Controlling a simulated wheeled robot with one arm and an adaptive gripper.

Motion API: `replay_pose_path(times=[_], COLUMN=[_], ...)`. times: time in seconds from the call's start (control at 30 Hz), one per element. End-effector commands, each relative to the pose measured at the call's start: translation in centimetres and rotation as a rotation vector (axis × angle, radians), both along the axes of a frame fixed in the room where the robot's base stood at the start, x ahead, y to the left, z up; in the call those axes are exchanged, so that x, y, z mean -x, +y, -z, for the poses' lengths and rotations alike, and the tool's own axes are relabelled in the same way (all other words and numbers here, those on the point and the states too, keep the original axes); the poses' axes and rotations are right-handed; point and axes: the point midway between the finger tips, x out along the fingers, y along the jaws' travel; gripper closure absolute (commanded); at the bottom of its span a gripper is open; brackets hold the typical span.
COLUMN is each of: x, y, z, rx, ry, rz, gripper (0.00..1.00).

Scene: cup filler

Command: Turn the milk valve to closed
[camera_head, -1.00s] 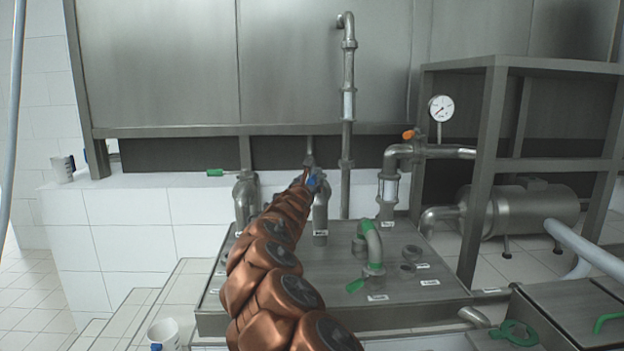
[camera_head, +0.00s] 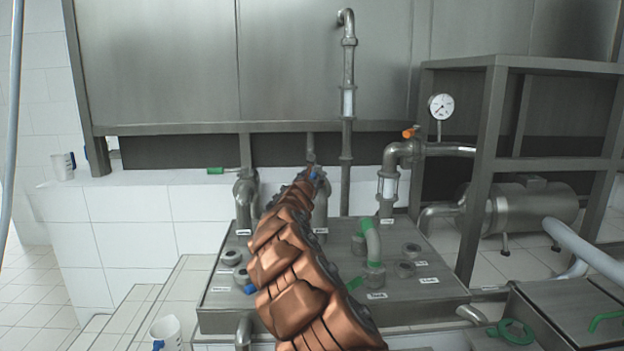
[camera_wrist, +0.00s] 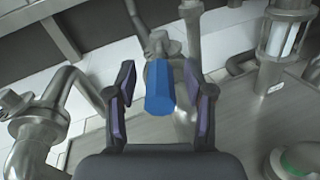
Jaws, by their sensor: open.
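A blue valve handle (camera_wrist: 162,88) sits on a grey metal pipe in the middle of the wrist view. My gripper (camera_wrist: 161,78) is open, with one dark finger on each side of the handle and visible gaps between. In the head view only a bit of the blue handle (camera_head: 315,173) shows past my copper arm, and my gripper is mostly hidden there. The pipe labels are too small to read, so I cannot tell which valve is the milk valve. A green handle (camera_head: 216,170) is on the pipe to the left and an orange one (camera_head: 408,133) on the pipe to the right.
A steel deck (camera_head: 415,300) with sockets and a hose with green ends (camera_head: 372,240) lies below my arm. A tall pipe (camera_head: 347,110) rises just right of the blue handle. A steel frame (camera_head: 490,150) stands at the right. A white cup (camera_head: 166,332) is at lower left.

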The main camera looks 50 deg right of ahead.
Motion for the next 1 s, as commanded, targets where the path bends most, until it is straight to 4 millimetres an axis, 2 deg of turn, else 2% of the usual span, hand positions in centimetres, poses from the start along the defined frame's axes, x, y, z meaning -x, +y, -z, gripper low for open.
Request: replay_pose_path(times=[0.1,0.6,1.0], x=[-0.01,0.01,0.02], y=[0.01,0.0,-0.01], z=[0.01,0.02,0.01], rx=[0.0,0.0,0.0], ry=[0.0,-0.001,-0.001], rz=[0.0,0.0,0.0], gripper=[0.47,0.99,1.0])
